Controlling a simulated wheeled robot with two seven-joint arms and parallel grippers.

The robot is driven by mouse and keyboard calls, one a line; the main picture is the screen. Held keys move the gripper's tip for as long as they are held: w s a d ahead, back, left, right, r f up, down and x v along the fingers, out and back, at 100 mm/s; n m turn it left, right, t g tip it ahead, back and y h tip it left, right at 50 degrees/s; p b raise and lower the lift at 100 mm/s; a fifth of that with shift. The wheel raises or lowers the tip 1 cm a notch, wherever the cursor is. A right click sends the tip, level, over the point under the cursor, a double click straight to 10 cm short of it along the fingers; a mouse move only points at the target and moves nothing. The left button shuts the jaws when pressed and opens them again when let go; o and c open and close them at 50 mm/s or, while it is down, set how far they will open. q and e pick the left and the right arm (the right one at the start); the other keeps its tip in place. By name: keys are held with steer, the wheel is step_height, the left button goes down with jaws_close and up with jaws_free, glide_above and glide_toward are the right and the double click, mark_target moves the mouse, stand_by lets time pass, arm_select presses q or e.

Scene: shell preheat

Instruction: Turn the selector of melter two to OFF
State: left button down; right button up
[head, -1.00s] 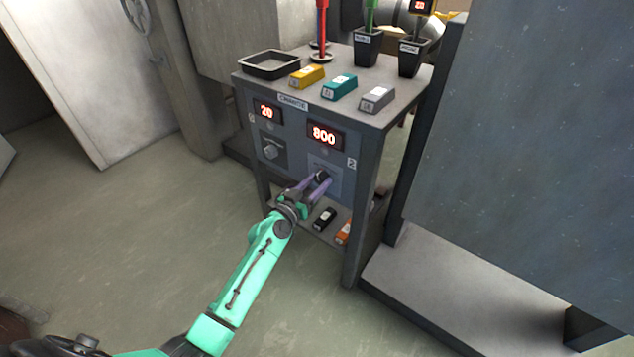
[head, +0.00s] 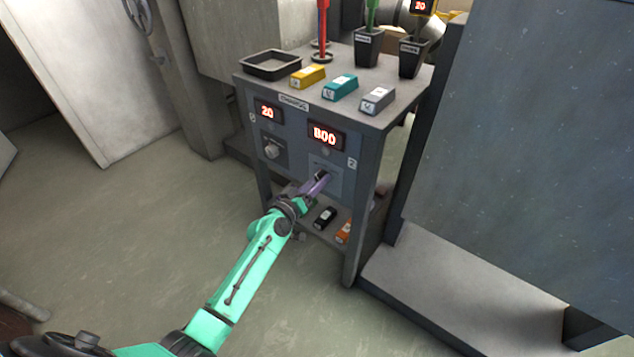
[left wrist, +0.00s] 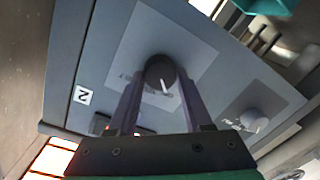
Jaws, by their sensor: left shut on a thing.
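The selector of melter two (left wrist: 160,72) is a round dark knob with a white pointer line on a lighter plate, on the front panel marked 2. My left gripper (head: 319,178) is shut on this knob, with one purple finger on each side of it in the left wrist view (left wrist: 161,88). The pointer slants toward the bottom right there; the plate's lettering is too small and partly covered to read. The red display above (head: 325,135) seems to read 800. The other melter's selector (head: 272,151) sits to the left, under a display reading 20 (head: 267,112). My right gripper is not in view.
On the cabinet top (head: 345,112) are a black tray (head: 270,75), yellow (head: 308,76), teal (head: 340,87) and grey (head: 378,100) blocks, and dark pots. A lower shelf holds a black block (head: 325,217) and an orange block (head: 344,232). A large grey body (head: 530,150) stands close on the right.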

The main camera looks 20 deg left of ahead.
arm_select(q)
steer(key=shift+f, duration=0.1)
steer(key=shift+c, duration=1.6)
jaws_free()
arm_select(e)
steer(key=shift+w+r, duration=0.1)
arm_select(q)
steer(key=f+v, duration=0.1)
steer(key=v, duration=1.3)
steer(key=shift+s+r+p, duration=0.3)
steer(key=shift+s+r, duration=0.05)
steer(key=shift+r, duration=0.2)
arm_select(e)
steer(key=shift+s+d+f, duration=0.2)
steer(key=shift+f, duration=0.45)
arm_select(q)
steer(key=shift+a, duration=0.15)
